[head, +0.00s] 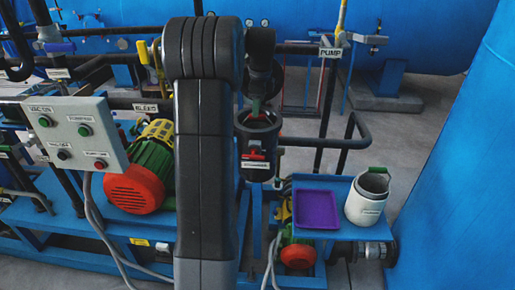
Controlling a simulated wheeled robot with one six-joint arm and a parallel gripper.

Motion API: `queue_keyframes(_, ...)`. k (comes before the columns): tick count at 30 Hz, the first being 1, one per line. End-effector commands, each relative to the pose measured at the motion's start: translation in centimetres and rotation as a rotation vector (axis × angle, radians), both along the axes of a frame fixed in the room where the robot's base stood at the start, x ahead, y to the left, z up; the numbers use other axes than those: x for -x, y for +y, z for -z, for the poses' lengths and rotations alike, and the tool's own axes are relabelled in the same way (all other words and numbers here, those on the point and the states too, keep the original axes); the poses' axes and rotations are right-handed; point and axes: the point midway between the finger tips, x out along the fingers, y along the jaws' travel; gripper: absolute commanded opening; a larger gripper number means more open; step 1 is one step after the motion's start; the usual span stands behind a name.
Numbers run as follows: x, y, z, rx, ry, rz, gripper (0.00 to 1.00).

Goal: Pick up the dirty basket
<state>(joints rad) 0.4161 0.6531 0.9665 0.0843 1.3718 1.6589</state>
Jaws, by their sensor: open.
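My gripper (264,84) hangs from the dark arm and points down just above a dark round open housing (260,137). It is open, and the arm partly hides it. A small red and green piece (256,106) shows at the housing's mouth, right below my gripper; it may be a basket handle. Whether it lies between the fingers I cannot tell. The inside of the housing is hidden, so I cannot make out a dirty basket there. A white container (364,208) with a grey basket-like insert and a green handle (377,170) stands on the blue shelf to the right.
A purple tray (317,210) lies empty on the blue shelf (333,181). A red clamp or handle (255,156) sits on the housing's front. Black pipes (325,100) rise behind. A control box (77,134) and a red-green motor (140,183) stand left; a large blue vessel (455,170) bounds the right.

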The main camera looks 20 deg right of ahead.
Motion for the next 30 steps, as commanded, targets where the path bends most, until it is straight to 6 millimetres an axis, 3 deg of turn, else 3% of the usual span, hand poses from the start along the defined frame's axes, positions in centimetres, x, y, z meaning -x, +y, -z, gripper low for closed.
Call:
queue_keyframes(9,-0.4,-0.2,4.2,-0.001,0.003,0.0,0.43)
queue_keyframes(18,-0.5,-0.2,5.0,0.0,0.0,0.0,0.43)
queue_keyframes(20,-0.5,-0.2,5.0,0.0,0.001,0.0,0.35)
queue_keyframes(25,-0.5,-0.2,4.9,0.0,0.001,0.0,0.01)
queue_keyframes(30,-0.5,-0.2,4.9,0.0,0.001,0.0,0.0)
